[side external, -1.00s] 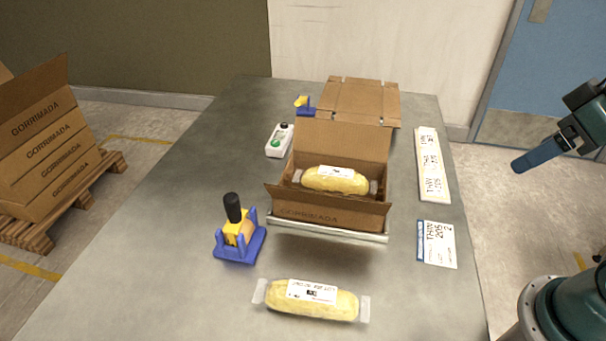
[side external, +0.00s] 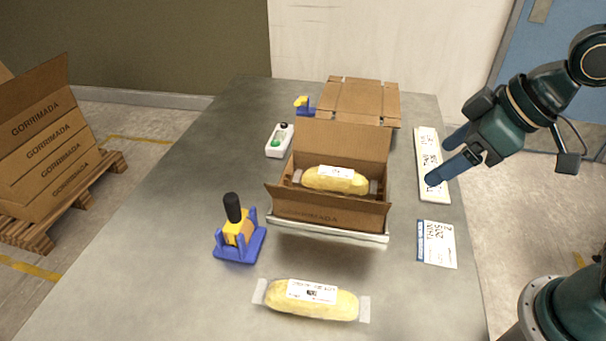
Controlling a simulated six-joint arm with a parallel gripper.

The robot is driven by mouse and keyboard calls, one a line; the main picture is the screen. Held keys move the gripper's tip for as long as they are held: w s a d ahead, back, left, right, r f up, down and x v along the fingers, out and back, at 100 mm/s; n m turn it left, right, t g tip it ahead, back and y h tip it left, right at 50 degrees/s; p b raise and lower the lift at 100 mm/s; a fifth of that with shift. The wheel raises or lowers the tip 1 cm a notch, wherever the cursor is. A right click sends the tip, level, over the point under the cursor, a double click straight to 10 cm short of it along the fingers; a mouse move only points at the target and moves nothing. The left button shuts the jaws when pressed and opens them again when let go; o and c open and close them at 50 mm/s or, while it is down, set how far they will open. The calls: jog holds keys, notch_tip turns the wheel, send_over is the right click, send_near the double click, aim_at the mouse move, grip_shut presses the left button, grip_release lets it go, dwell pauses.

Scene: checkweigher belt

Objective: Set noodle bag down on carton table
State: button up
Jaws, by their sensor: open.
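A yellow noodle bag (side external: 312,303) with a white label and clear ends lies flat at the front of the grey carton table (side external: 180,215). A second noodle bag (side external: 336,181) lies inside the open cardboard carton (side external: 320,212) in the middle of the table. My gripper (side external: 438,162) is open and empty, over the table's right side, to the right of the carton. Its blue fingers show in front of the white label strip, apart from both bags.
A tape dispenser (side external: 240,238) in a blue holder stands left of the carton. A white button box (side external: 279,141) and flat folded cardboard (side external: 358,103) lie behind. A label strip (side external: 432,190) and a printed card (side external: 436,244) lie at right. The table's left side is clear.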

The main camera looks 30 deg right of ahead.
jog(key=shift+s+a+f+n+g+y, duration=0.45)
jog(key=shift+a+f+n, duration=1)
jog(key=shift+a+f, duration=3.1)
jog(key=shift+s+a+f+n+g+y, duration=0.1)
jog(key=shift+a+f+n+g+y, duration=0.8)
jog(key=shift+a+f, duration=3.7)
jog(key=shift+s+a+f+n+g+y, duration=0.2)
jog(key=shift+a+f+n+y, duration=1.3)
jog(key=shift+a, duration=5.55)
jog(key=shift+f+n+h, duration=0.45)
jog(key=shift+f+h, duration=0.1)
jog(key=shift+x, duration=2.6)
jog(key=shift+w, duration=0.1)
jog(key=shift+c, duration=0.5)
jog(key=shift+r, duration=0.1)
jog(key=c, duration=1.2)
